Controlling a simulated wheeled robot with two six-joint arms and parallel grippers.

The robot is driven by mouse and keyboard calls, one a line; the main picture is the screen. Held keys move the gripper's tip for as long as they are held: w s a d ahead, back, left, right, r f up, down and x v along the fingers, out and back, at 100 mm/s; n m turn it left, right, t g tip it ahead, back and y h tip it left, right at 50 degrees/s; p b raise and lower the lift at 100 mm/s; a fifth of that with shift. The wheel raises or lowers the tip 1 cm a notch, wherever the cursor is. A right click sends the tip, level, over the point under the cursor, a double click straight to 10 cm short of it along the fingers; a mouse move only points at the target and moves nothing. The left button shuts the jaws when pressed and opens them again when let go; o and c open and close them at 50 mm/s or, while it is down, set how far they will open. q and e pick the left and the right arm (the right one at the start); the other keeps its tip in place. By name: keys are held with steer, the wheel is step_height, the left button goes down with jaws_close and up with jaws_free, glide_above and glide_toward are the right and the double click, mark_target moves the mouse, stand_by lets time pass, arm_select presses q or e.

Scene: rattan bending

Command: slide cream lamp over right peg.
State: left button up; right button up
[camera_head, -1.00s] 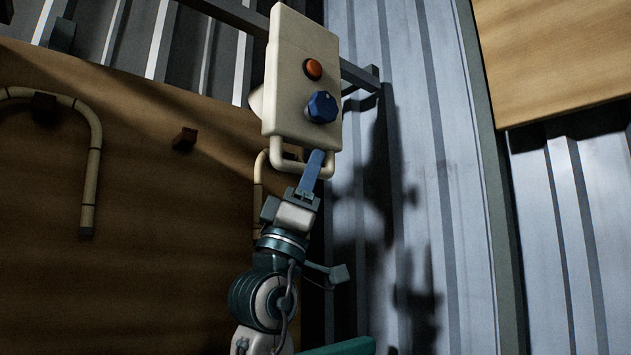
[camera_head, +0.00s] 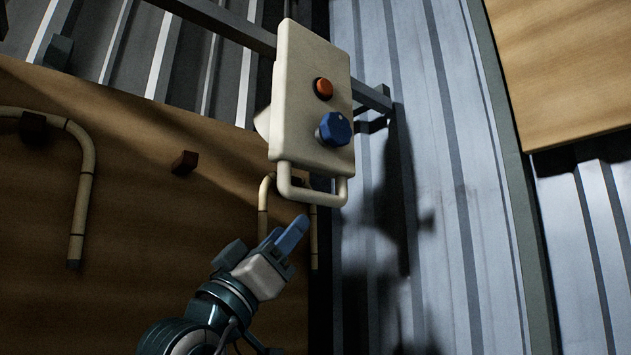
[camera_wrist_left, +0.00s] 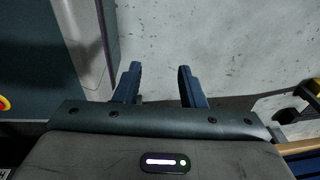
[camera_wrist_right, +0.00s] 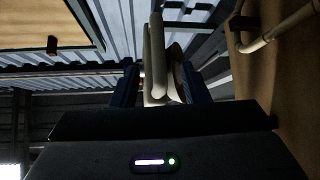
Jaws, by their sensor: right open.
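The cream lamp (camera_head: 303,70), a flat box with an orange button and a blue knob, hangs upright in front of a grey rail (camera_head: 225,22). The rail's end (camera_head: 372,97) sticks out right of it. What holds the lamp behind is hidden. My right gripper (camera_head: 292,235) is open and empty, just below the lamp's handle (camera_head: 312,195) and apart from it. In the right wrist view, the lamp (camera_wrist_right: 157,60) shows ahead between the open fingers. My left gripper (camera_wrist_left: 158,85) is open and empty, only in its wrist view.
Another cane (camera_head: 263,205) shows behind the handle. A corrugated wall (camera_head: 440,200) is at right, with clear space before it.

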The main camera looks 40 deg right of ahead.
mark_target(317, 198)
steer(key=d+r+p, duration=0.1)
steer(key=p, duration=0.5)
steer(key=shift+d+r, duration=0.1)
steer(key=shift+r, duration=0.3)
steer(key=p+x, duration=0.5)
steer(key=x, duration=0.2)
steer(key=shift+w+d+r, duration=0.15)
steer(key=shift+d, duration=0.2)
arm_select(q)
step_height(317, 198, up, 11)
steer(key=s, duration=0.2)
steer(key=shift+s+r, duration=0.15)
arm_select(e)
steer(key=shift+d, duration=0.1)
jaws_close()
